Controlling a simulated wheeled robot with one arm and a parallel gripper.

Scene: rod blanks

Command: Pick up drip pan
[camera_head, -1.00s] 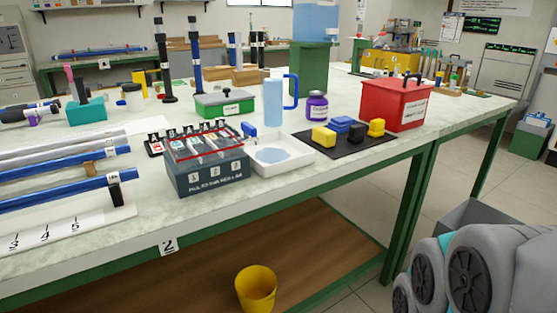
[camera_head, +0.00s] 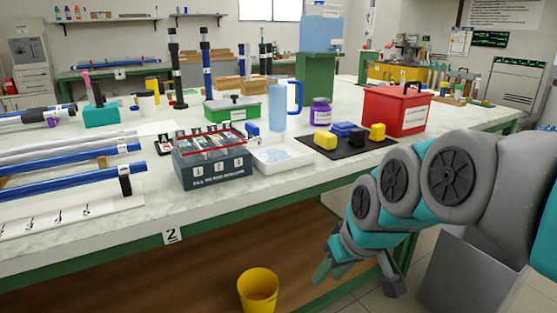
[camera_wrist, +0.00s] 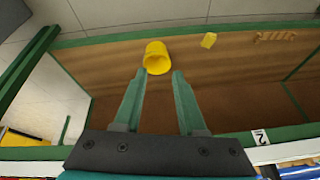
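The drip pan appears to be the shallow white tray (camera_head: 292,167) with a bluish wet patch in it, near the front edge of the workbench in the head view. It sits right beside the dark labelled box with a clear lid (camera_head: 215,172). A blue bottle with a handle (camera_head: 277,108) stands behind it. My gripper (camera_wrist: 159,75) is open and empty, its two teal fingers apart in the wrist view. In the head view my arm hangs right of the tray, with its end below tabletop height. The tray is not in the wrist view.
A yellow bucket (camera_head: 258,290) stands below the bench; it also shows in the wrist view (camera_wrist: 157,58). A black mat (camera_head: 335,151) with yellow and blue blocks lies right of the tray, before a red box (camera_head: 395,112). Blue and grey rods (camera_head: 85,185) lie at left.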

